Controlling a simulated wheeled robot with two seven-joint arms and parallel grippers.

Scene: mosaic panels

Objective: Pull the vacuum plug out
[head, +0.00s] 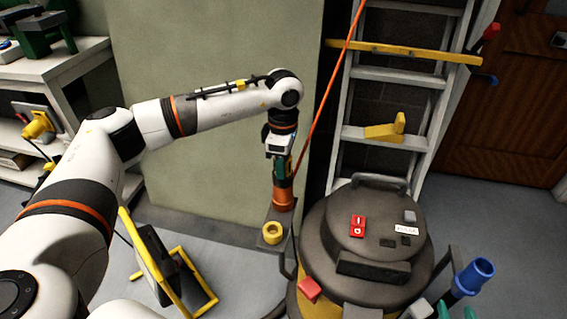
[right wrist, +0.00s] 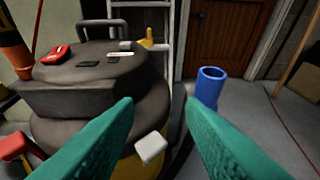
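The vacuum (head: 365,235) is a dark round drum with a handle and a red switch on its lid. An orange plug (head: 285,198) stands upright at a grey socket bracket (head: 270,240), left of the vacuum; an orange-red cord runs from its top up to the right. I cannot tell how deep it sits. My left gripper (head: 284,176) points down at the plug's top, its fingers seen edge-on; its grip is unclear. In the right wrist view the plug (right wrist: 14,52) is at the left edge. My right gripper (right wrist: 160,115) is open and empty, facing the vacuum (right wrist: 95,75).
A yellow round socket (head: 272,233) is on the bracket. A blue tube (head: 474,276) stands right of the vacuum. A ladder (head: 388,90) leans behind. A yellow-framed stand (head: 165,268) is on the floor at left. Shelves (head: 60,80) line the left wall.

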